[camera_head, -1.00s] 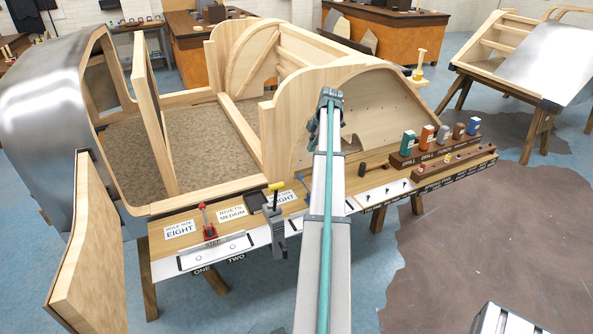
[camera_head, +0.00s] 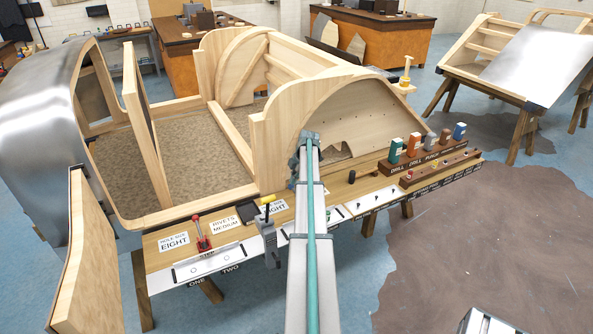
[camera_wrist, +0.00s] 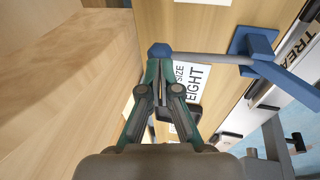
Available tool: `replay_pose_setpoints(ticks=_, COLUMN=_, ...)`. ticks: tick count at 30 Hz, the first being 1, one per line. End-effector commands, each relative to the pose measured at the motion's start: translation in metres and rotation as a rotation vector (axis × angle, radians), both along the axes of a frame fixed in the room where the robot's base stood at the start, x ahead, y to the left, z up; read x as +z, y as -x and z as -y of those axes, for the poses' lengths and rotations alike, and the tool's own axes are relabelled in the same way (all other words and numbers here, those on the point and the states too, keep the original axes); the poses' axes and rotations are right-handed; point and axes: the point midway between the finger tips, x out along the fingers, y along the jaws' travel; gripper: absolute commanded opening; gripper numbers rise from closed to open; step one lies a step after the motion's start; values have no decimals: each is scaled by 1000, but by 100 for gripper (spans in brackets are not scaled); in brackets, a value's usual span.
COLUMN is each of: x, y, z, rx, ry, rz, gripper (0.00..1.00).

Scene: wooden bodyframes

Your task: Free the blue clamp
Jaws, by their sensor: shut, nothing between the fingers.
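The blue clamp shows in the wrist view as a blue block (camera_wrist: 258,46), a blue bar running to the lower right, and a grey rod ending in a blue knob (camera_wrist: 160,50). In the head view my arm hides it. My gripper (camera_wrist: 160,68) is shut and empty. Its fingertips overlap the lower edge of the blue knob in the wrist view; I cannot tell whether they touch it.
A wooden wall stands close on the left in the wrist view (camera_wrist: 60,70). Tool blocks and boxes (camera_head: 415,160) stand to the right.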

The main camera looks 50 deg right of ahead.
Motion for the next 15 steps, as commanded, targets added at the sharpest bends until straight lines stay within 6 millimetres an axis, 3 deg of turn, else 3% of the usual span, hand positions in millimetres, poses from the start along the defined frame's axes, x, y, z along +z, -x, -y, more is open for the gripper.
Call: replay_pose_setpoints(ticks=15, x=-9, y=-3, z=0, rx=0, ry=0, rz=1, gripper=0)
